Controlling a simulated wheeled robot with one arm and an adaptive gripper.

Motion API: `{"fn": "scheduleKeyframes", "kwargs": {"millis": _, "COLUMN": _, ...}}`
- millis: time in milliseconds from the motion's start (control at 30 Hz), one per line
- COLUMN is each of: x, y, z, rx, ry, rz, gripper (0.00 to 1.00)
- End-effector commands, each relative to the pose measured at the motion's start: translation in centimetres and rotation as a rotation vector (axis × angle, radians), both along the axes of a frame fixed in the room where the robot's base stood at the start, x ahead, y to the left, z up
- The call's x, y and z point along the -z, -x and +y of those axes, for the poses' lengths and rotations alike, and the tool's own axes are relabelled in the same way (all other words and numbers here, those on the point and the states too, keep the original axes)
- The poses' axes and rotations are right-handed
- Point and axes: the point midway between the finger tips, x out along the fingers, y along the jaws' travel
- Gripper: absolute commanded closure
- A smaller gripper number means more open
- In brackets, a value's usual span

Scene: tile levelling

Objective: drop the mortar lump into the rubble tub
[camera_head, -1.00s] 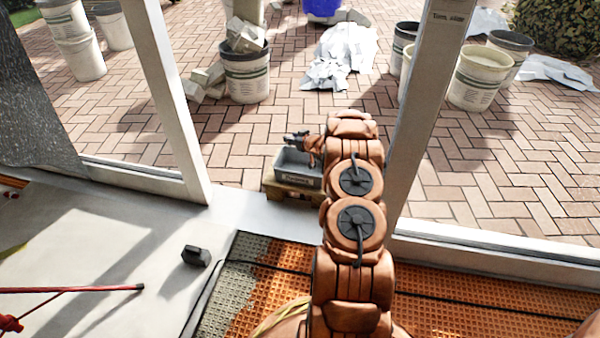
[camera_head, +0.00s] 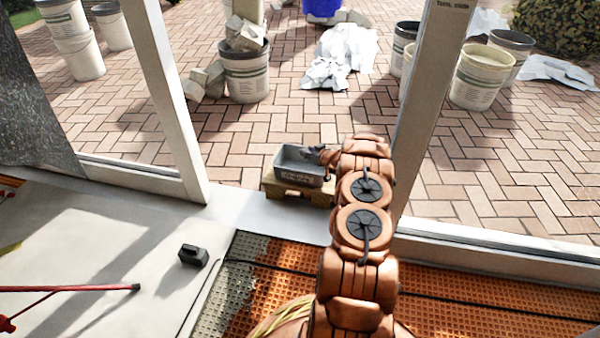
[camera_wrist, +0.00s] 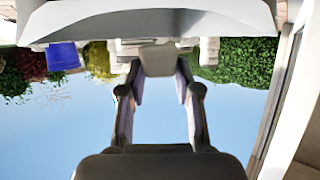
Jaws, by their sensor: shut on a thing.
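The rubble tub (camera_head: 299,178) is a grey open box with lettering on its front, standing on a small wooden pallet in the doorway. My gripper (camera_head: 318,151) is at the tub's back right rim in the head view, partly hidden by my arm. In the wrist view my gripper (camera_wrist: 159,66) has both fingers closing on a small grey piece, which looks like the mortar lump (camera_wrist: 158,57). The lump cannot be made out in the head view. A pale grey edge across the top of the wrist view looks like the tub's rim (camera_wrist: 150,22).
The wooden pallet (camera_head: 283,190) sits between the door posts (camera_head: 170,100) and (camera_head: 428,95). Outside, a bucket of rubble (camera_head: 246,78), white crumpled sheets (camera_head: 342,57) and other buckets (camera_head: 482,75) stand on brick paving. A black block (camera_head: 193,255) lies on the floor inside.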

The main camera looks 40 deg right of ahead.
Motion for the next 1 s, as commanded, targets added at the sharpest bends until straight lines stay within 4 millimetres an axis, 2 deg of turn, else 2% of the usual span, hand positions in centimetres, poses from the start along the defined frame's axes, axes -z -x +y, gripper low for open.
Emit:
{"fn": "scheduleKeyframes", "kwargs": {"millis": 133, "x": 1.11, "y": -0.01, "z": -0.01, "rx": 0.000, "ry": 0.000, "rz": -0.001, "gripper": 1.00}}
{"fn": "scheduleKeyframes", "kwargs": {"millis": 433, "x": 1.11, "y": -0.01, "z": 0.00, "rx": 0.000, "ry": 0.000, "rz": -0.001, "gripper": 1.00}}
{"fn": "scheduleKeyframes", "kwargs": {"millis": 467, "x": 1.11, "y": -0.02, "z": 0.00, "rx": 0.000, "ry": 0.000, "rz": -0.001, "gripper": 0.64}}
{"fn": "scheduleKeyframes", "kwargs": {"millis": 500, "x": 1.12, "y": 0.00, "z": 0.01, "rx": 0.000, "ry": 0.000, "rz": -0.001, "gripper": 0.60}}
{"fn": "scheduleKeyframes", "kwargs": {"millis": 700, "x": 1.12, "y": 0.00, "z": 0.01, "rx": 0.000, "ry": 0.000, "rz": -0.001, "gripper": 0.39}}
{"fn": "scheduleKeyframes", "kwargs": {"millis": 1000, "x": 1.13, "y": 0.01, "z": 0.00, "rx": 0.000, "ry": 0.000, "rz": 0.000, "gripper": 0.38}}
